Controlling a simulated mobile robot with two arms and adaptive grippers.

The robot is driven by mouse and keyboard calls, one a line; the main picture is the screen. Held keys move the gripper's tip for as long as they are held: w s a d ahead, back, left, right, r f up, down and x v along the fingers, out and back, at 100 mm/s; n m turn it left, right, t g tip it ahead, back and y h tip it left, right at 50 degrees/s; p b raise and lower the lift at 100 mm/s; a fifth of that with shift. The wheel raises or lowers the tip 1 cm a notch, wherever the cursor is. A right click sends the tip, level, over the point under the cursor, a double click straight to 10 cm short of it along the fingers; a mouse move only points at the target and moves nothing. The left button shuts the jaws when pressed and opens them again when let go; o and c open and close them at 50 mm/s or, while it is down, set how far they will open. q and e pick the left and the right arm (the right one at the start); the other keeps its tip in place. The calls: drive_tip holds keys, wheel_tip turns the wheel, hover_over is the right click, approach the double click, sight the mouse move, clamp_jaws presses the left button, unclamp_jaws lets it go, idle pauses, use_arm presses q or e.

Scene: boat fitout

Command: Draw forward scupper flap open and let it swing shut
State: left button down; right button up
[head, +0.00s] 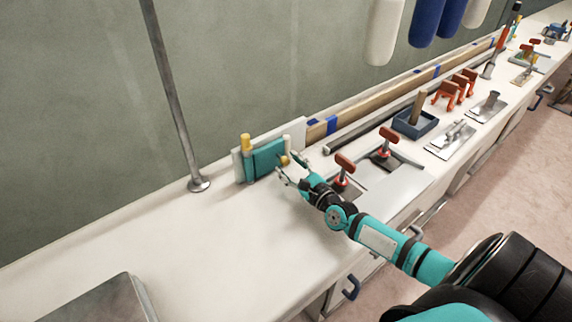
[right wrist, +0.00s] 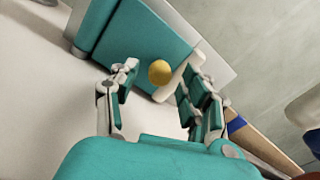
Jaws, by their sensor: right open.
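The scupper flap (head: 265,159) is a teal panel standing upright against a pale backing plate (head: 297,130) on the white counter. A yellow knob (head: 284,160) sticks out from its face. My right gripper (head: 290,170) is at the flap's right side, close to the knob. In the right wrist view the teal flap (right wrist: 140,40) fills the upper middle, and the yellow knob (right wrist: 159,72) lies between the open fingers (right wrist: 155,90), with a visible gap on each side. The flap appears closed, though its hinge is hard to make out. My left gripper does not show.
Red-handled clamps (head: 345,165) stand on the counter near my right arm. A metal pole (head: 170,90) rises left of the flap. Wooden strips with blue bands (head: 400,93) run along the wall.

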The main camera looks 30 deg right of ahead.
drive_tip(key=shift+w, duration=1)
clamp_jaws()
